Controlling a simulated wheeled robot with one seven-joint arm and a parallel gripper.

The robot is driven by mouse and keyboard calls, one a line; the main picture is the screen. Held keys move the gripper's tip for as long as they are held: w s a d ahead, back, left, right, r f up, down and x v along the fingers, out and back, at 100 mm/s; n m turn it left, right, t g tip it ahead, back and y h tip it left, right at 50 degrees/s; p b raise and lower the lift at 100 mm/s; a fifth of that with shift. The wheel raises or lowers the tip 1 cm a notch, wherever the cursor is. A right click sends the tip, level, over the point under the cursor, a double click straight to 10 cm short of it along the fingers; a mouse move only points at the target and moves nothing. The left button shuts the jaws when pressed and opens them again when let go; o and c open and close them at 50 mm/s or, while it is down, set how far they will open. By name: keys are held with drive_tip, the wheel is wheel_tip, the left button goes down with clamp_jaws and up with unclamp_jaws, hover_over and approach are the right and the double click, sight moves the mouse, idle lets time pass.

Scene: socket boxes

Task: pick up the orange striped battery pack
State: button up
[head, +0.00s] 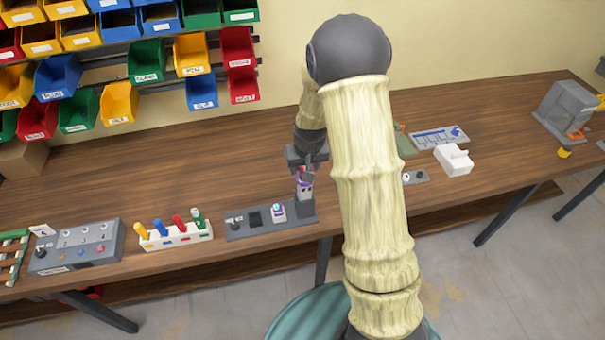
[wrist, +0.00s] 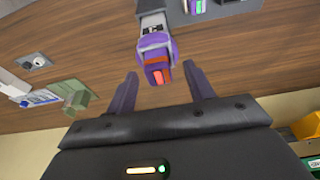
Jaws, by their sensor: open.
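The orange striped battery pack (wrist: 157,66) is purple with an orange band and a red end face in the wrist view. It stands upright at the right end of a grey socket board (head: 244,233), with a pale grey lower part. In the head view the pack (head: 304,181) is partly hidden under my gripper. My gripper (wrist: 160,72) is open, with one finger on each side of the pack's end. I see gaps between the fingers and the pack. In the head view my gripper (head: 306,163) is just above it.
A second pack (head: 278,210) with a green mark sits in the same board, left of the striped one. A white rack of coloured handles (head: 175,236) and a grey control box (head: 76,247) stand farther left. A white block (head: 454,160) lies to the right.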

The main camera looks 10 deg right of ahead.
drive_tip(key=shift+w, duration=0.2)
drive_tip(key=shift+s+a, duration=0.1)
drive_tip(key=shift+a, duration=0.05)
drive_tip(key=shift+s, duration=0.1)
drive_tip(key=c, duration=0.3)
drive_tip(key=shift+s+d, duration=0.1)
drive_tip(key=shift+d, duration=0.4)
drive_tip(key=c, duration=0.7)
drive_tip(key=shift+o, duration=0.2)
drive_tip(key=shift+a, duration=0.1)
drive_tip(key=shift+a, duration=0.1)
